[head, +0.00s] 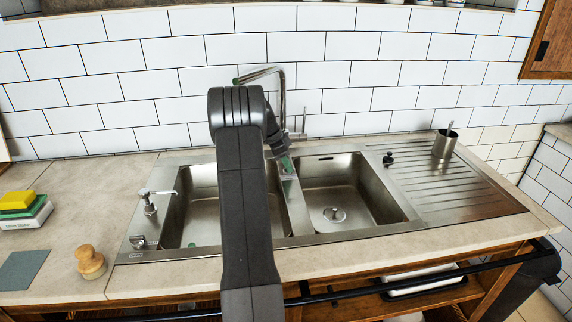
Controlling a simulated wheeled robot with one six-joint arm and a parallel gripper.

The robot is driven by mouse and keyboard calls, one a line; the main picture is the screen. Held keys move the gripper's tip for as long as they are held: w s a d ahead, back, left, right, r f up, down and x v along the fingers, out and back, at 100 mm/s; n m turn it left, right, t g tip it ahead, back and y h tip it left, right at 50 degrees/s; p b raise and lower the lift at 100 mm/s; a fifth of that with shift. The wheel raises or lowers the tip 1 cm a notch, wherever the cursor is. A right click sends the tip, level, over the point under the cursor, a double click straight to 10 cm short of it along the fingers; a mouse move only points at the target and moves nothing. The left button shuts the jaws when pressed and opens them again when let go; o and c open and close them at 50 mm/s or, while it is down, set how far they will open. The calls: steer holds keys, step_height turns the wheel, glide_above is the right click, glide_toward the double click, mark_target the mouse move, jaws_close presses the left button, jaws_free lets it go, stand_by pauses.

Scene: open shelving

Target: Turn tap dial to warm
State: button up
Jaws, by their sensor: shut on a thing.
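The chrome tap (283,98) stands behind the sink, between the two basins. Its long spout reaches left and has a small green tip. A thin upright lever (304,121) stands to the right of the tap post. My arm crosses the middle of the head view and bends down toward the divider in front of the tap. My gripper (286,162) is at its end, low and in front of the tap's base, with green showing there. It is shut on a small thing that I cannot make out. The dial and its setting are not clear from here.
The steel sink (405,205) has two basins and a ribbed drainboard. A black knob (388,159) and a steel cup (444,143) stand at the right. A soap pump (149,203), a wooden brush (90,262) and stacked sponges (17,201) are at the left. The right basin is empty.

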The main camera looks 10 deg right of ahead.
steer(key=shift+m, duration=0.5)
steer(key=o, duration=1)
steer(key=v, duration=0.5)
steer(key=shift+w+r, duration=0.2)
steer(key=a, duration=0.6)
steer(key=a+b, duration=0.1)
steer(key=a, duration=0.5)
steer(key=shift+f, duration=0.2)
steer(key=shift+d, duration=0.15)
